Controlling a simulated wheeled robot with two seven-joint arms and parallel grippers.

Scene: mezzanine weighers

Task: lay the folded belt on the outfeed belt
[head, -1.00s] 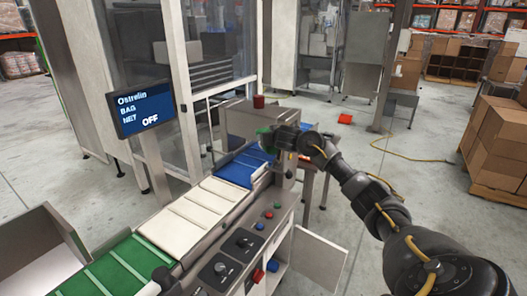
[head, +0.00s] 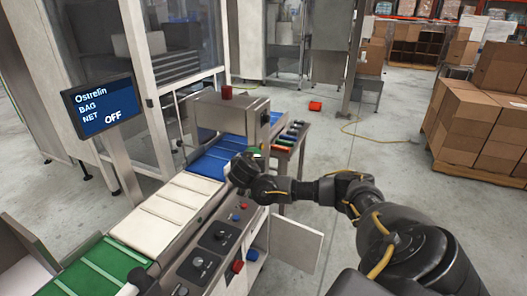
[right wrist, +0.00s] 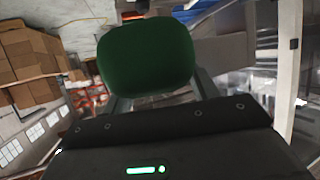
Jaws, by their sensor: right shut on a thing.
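My right gripper (head: 245,168) is at the right edge of the conveyor, near the blue belt (head: 215,160). In the right wrist view the gripper (right wrist: 160,90) is shut on a rounded green thing (right wrist: 147,57), which looks like the folded belt. In the head view the gripper mostly hides it. The conveyor has a green belt (head: 100,265) at the near left, a white belt (head: 170,212) in the middle and the blue belt at the far end. No label shows which is the outfeed belt. My left gripper is not in view.
A metal housing (head: 200,113) with a red top piece stands over the blue belt. A side stand (head: 285,141) holds several coloured items beyond my gripper. The control panel (head: 212,245), screen (head: 103,106) and open cabinet door (head: 295,240) border the conveyor. Cartons (head: 475,125) stand at right.

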